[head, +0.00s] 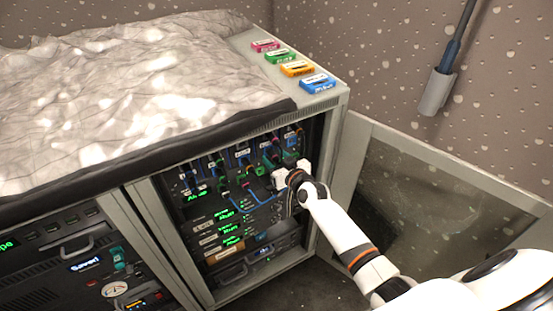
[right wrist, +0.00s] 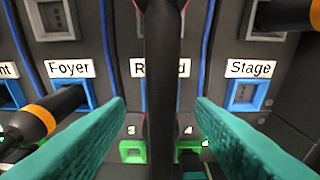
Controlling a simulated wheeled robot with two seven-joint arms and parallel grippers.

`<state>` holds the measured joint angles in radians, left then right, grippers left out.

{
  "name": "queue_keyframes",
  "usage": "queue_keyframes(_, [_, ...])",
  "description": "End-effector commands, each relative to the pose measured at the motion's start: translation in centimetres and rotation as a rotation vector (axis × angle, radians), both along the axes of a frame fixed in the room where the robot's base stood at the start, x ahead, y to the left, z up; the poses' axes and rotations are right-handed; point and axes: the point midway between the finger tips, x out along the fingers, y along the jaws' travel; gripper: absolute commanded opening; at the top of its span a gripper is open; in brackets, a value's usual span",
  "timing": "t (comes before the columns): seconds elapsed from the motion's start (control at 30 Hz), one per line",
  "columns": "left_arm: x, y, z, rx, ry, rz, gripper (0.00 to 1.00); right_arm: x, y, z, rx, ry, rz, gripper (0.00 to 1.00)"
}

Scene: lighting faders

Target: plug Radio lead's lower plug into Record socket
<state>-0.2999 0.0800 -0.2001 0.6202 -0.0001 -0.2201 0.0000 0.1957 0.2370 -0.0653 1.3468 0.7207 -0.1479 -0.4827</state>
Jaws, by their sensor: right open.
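My right gripper (head: 281,172) reaches into the open rack at the patch panel (head: 232,190). In the right wrist view its two teal fingers (right wrist: 160,101) are open and spread apart. A dark upright lead or plug (right wrist: 162,60) with pinkish edges at its top stands between them, with a gap on both sides. It covers the middle of a label (right wrist: 139,68) reading "R…d", which fits Record, and the socket beneath. Whether this dark piece is the Radio lead's lower plug, I cannot tell. My left gripper is out of view.
The Foyer socket (right wrist: 80,92) holds an orange-banded black plug (right wrist: 48,112). The blue Stage socket (right wrist: 243,95) looks empty. Green-framed sockets (right wrist: 132,150) lie below. Blue cables run between the columns. The glass door (head: 425,195) stands open at right; coloured cassettes (head: 297,68) lie on top.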

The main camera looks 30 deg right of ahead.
Motion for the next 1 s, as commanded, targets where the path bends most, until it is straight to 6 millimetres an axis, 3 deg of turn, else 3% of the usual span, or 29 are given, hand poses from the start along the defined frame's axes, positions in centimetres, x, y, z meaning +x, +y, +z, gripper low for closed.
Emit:
queue_keyframes(0.23, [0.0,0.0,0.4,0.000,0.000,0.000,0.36,-1.6,-0.1,0.1,0.001,0.004,0.001,0.49])
queue_keyframes(0.7, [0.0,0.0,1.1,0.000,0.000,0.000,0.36,-10.4,-0.8,1.7,-0.002,0.002,0.000,0.49])
queue_keyframes(1.0, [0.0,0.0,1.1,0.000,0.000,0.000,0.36,-11.8,-0.9,2.0,0.000,0.000,0.001,0.49])
